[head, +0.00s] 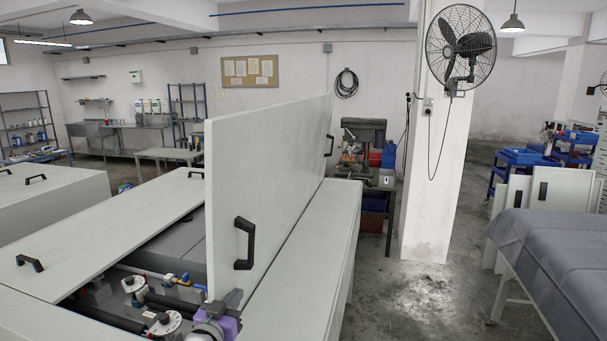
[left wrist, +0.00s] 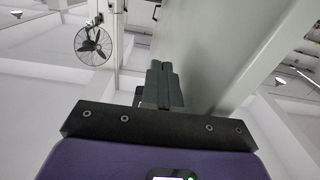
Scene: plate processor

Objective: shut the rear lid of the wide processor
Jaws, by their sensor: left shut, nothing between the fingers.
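The rear lid (head: 275,180) of the wide processor (head: 305,250) stands raised, almost upright, as a long pale grey-green panel. A black handle (head: 245,243) is on its near end and another handle (head: 329,145) is toward its far end. My left gripper (head: 234,296), with a purple body, is low at the lid's near lower corner, below the near handle. In the left wrist view its dark fingers (left wrist: 163,86) are together and empty, beside the lid's pale face (left wrist: 215,45). I cannot tell whether they touch it. My right gripper is not in view.
A flat panel with handles (head: 110,235) lies left of the opening, where rollers and valves (head: 135,285) show. Another pale unit (head: 50,205) stands at far left. A pillar with a fan (head: 430,150) and a cloth-covered table (head: 555,250) are right. Floor between is clear.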

